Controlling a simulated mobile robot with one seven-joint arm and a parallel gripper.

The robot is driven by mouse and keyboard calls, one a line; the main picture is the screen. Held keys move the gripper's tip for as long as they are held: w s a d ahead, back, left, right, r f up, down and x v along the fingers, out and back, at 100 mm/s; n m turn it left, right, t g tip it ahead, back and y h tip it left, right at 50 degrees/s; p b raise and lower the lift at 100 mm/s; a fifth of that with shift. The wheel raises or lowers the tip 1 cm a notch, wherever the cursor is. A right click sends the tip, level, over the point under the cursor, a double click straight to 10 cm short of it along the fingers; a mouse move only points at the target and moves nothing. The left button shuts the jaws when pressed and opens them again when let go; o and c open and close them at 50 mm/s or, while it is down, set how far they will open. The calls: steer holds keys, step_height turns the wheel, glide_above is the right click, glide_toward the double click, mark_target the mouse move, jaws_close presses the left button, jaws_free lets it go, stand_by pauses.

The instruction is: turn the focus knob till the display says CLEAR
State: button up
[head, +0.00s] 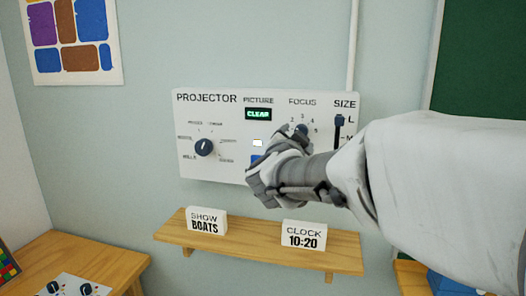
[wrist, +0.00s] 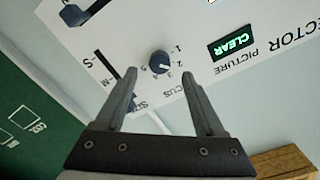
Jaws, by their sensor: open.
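The projector panel (head: 225,172) is a white box on the wall. Its small picture display (head: 258,114) shows CLEAR in green letters, and the wrist view shows the same word on the display (wrist: 233,46). The focus knob (wrist: 159,62) is dark blue and round, with numbers around it. In the head view the focus knob (head: 302,130) is partly hidden by my arm. My gripper (wrist: 161,78) is open, its fingers on either side of the knob in the picture, with visible gaps. I cannot tell whether the tips reach past the knob's face.
A second dark knob (head: 204,147) is on the panel's left, and a size slider (head: 339,121) on its right. Below, a wooden shelf (head: 255,249) carries a SHOW BOATS sign (head: 206,222) and a CLOCK 10:20 sign (head: 303,235). A green board (head: 480,60) is at right.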

steer(key=p+v, duration=0.3)
steer(key=v, duration=0.9)
steer(key=shift+s+a, duration=0.2)
steer(key=shift+s, duration=0.15)
steer(key=shift+r, duration=0.1)
steer(key=s+a+f+n+g+y, duration=0.35)
steer(key=s+f+n+y, duration=0.2)
steer(key=n+y, duration=0.4)
steer(key=s+d+f+n+g+h, duration=0.1)
steer(key=s+d+f+g+h, duration=0.2)
steer(key=s+d+f+g, duration=0.4)
steer(key=s+d+f, duration=0.2)
steer(key=s, duration=0.4)
steer(key=shift+d+f+g+h, duration=0.35)
steer(key=shift+d+f, duration=0.05)
